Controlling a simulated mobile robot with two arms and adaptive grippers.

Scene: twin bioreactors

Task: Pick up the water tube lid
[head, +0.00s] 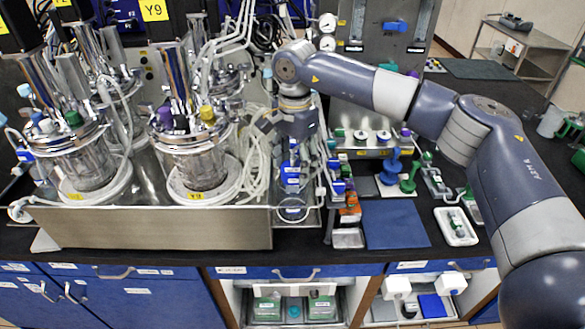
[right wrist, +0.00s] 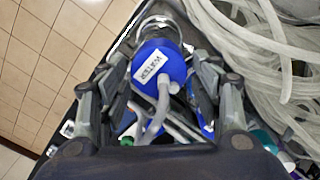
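The water tube lid (right wrist: 157,64) is round and blue with a white WATER label and grey tubing rising from it. It shows in the right wrist view between the fingers of my right gripper (right wrist: 161,68). The fingers are spread on either side, with a small gap to the lid. My left gripper is not in view.
Coiled clear tubing (right wrist: 240,50) lies close on the right in the wrist view. Two glass bioreactors (head: 195,160) stand in a steel tray (head: 150,228) to the left. A blue mat (head: 394,225) and a white tray (head: 456,227) lie on the dark bench to the right.

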